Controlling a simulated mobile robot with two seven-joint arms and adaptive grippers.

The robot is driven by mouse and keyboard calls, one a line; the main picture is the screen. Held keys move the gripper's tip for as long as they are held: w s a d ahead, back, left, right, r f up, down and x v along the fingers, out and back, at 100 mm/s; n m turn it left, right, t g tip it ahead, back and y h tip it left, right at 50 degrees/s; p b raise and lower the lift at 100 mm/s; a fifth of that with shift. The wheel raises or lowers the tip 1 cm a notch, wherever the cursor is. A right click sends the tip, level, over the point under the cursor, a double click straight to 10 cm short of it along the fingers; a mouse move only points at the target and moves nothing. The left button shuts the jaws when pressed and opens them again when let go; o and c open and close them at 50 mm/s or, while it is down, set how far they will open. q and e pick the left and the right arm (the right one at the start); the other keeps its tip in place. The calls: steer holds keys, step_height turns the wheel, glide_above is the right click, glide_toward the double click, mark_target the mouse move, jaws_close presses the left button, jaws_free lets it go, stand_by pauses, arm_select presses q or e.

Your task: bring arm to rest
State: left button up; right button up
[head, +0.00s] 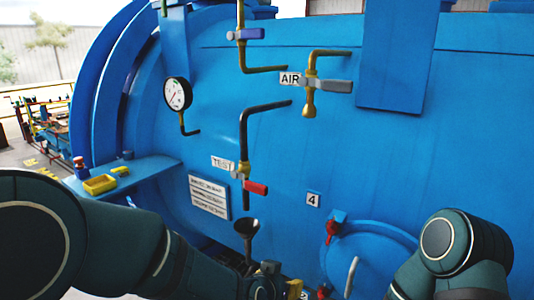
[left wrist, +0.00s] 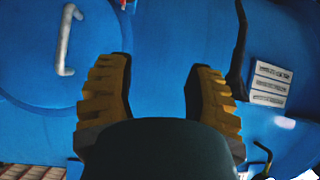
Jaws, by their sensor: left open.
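My left arm (head: 110,245) reaches in from the left along the bottom of the head view. Its gripper (head: 282,288) is partly cut off by the lower edge, below the dark funnel. In the left wrist view the gripper (left wrist: 160,68) has two yellow-black fingers spread wide, with only blue autoclave wall (left wrist: 158,30) behind the gap. Nothing is between them. My right arm (head: 455,255) shows at the lower right of the head view; its gripper is out of view.
The blue autoclave (head: 400,160) fills the background. Near my left gripper are a dark funnel (head: 247,228), a red-handled TEST valve (head: 255,187) and a round blue hatch (head: 375,250). A side shelf (head: 145,170) holds a yellow tray (head: 100,184). The AIR valve (head: 310,95) is higher.

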arm_select(q)
steer(key=s+a+f+n+g+y, duration=0.15)
steer(key=a+f, duration=0.25)
steer(key=f, duration=0.4)
steer(key=s+a+f+n+g, duration=0.2)
steer(key=s+a+f, duration=0.1)
steer(key=a+f, duration=0.3)
steer(key=s+a+f+n+g, duration=0.3)
steer(key=s+a+f, duration=0.1)
steer(key=s+f, duration=0.6)
step_height(320, 180, down, 3)
steer(key=shift+s+r+g+b, duration=0.2)
steer(key=shift+s+g+b, duration=0.1)
steer(key=shift+s+g, duration=0.1)
steer(key=shift+a, duration=0.1)
